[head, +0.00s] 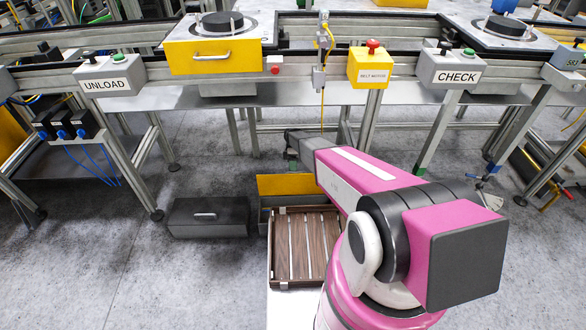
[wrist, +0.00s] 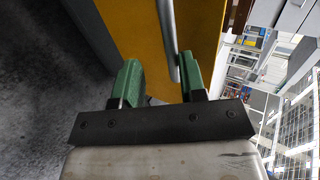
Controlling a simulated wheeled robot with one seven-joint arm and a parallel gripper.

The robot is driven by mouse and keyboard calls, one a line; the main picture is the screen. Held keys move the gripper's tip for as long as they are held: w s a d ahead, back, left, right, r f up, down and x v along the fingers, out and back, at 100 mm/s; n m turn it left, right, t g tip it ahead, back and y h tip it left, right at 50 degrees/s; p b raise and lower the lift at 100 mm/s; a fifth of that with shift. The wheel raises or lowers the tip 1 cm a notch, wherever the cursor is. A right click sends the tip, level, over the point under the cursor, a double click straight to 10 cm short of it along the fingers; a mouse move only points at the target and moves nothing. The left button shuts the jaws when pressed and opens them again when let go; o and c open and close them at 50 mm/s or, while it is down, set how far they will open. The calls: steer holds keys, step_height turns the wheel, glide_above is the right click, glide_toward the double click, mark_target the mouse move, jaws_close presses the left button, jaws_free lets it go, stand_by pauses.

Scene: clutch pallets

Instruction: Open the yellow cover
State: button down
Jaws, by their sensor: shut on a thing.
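The yellow cover (head: 288,184) is on a low box on the floor, in front of the conveyor stand. It appears tilted up, its yellow face showing behind the box opening (head: 264,212). In the wrist view the yellow cover (wrist: 136,28) fills the upper middle, with a silver bar handle (wrist: 168,38) running along it. My gripper (wrist: 160,62) has green fingers either side of the handle and is shut on it. In the head view my gripper (head: 292,164) is at the cover's upper edge, mostly hidden by my arm.
A dark grey box (head: 208,217) with a handle lies left of the yellow-covered box. A wooden slatted tray (head: 306,246) is just in front. Conveyor legs (head: 430,134) stand behind. Another yellow box (head: 213,56) with a handle is on the conveyor.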

steer(key=shift+f, duration=0.8)
steer(key=c, duration=1)
jaws_free()
steer(key=shift+c, duration=0.2)
steer(key=shift+r, duration=0.1)
steer(key=shift+c, duration=0.3)
steer(key=shift+s+d, duration=0.1)
